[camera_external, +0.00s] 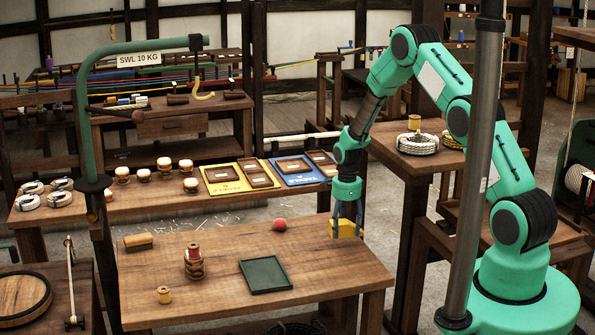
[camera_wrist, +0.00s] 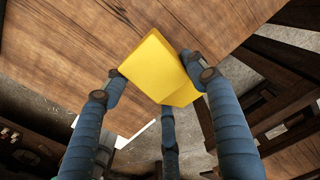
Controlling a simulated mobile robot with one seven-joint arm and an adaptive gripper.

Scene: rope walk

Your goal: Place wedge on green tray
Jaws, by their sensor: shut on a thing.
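A yellow wedge (camera_external: 345,228) is held by my gripper (camera_external: 349,218) near the right edge of the wooden table. In the wrist view the wedge (camera_wrist: 160,70) sits between the blue fingers of my gripper (camera_wrist: 163,85), with its far end sticking out past them. In the external view it is above the table's right end; I cannot tell its exact height. The green tray (camera_external: 266,288) lies flat and empty near the table's front middle, to the left of and nearer the camera than my gripper. The tray does not show in the wrist view.
A dark vertical post (camera_external: 478,160) stands at right. A green hook stand (camera_external: 84,130) rises at left.

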